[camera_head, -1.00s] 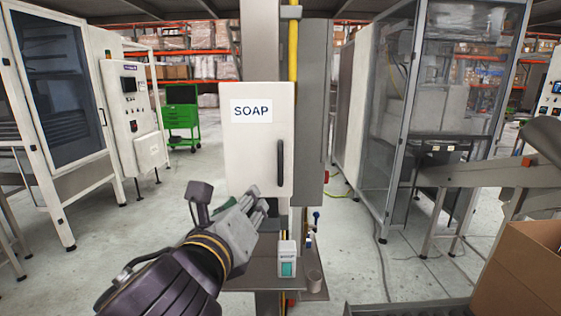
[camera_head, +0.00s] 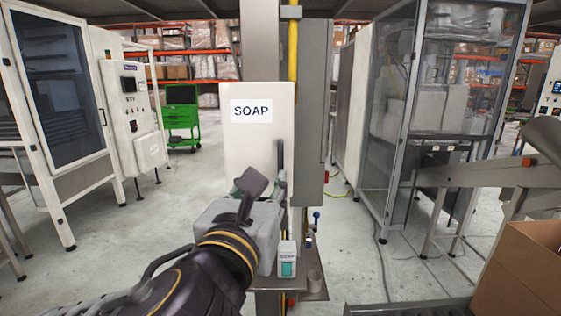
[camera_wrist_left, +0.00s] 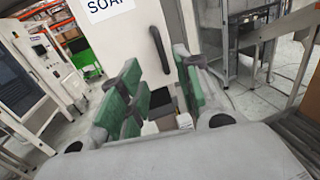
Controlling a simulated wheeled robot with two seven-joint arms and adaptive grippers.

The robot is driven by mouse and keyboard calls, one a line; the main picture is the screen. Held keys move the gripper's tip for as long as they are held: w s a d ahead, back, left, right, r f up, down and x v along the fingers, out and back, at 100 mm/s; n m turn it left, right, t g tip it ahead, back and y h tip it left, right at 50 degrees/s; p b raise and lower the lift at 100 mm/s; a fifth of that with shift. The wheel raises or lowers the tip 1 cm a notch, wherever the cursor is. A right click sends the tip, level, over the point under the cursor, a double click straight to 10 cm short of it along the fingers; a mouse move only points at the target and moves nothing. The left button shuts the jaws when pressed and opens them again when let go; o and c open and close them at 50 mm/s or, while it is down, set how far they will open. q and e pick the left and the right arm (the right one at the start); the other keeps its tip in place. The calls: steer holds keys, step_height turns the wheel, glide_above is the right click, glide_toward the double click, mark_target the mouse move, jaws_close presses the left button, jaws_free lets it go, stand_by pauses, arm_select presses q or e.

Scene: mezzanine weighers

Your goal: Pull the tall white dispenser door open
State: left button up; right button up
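The tall white dispenser door (camera_head: 258,140) carries a SOAP label and stands closed on a column in the middle of the head view. Its dark vertical handle (camera_head: 281,158) is on the right side of the door. My left gripper (camera_head: 264,190) is in front of the door's lower part, partly hidden behind its own wrist. In the left wrist view the green-padded fingers (camera_wrist_left: 157,68) are open. The handle (camera_wrist_left: 158,48) shows between the fingertips, with space on both sides. I cannot tell whether its lower end is inside the grip. My right gripper is out of view.
A cardboard box (camera_head: 520,270) is at the lower right. Glass-fronted cabinets stand left and right, with open floor between.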

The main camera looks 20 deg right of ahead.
mark_target(280, 162)
arm_select(q)
steer(key=shift+w+d, duration=0.1)
steer(key=shift+x, duration=6.8)
steer(key=shift+c, duration=0.3)
jaws_close()
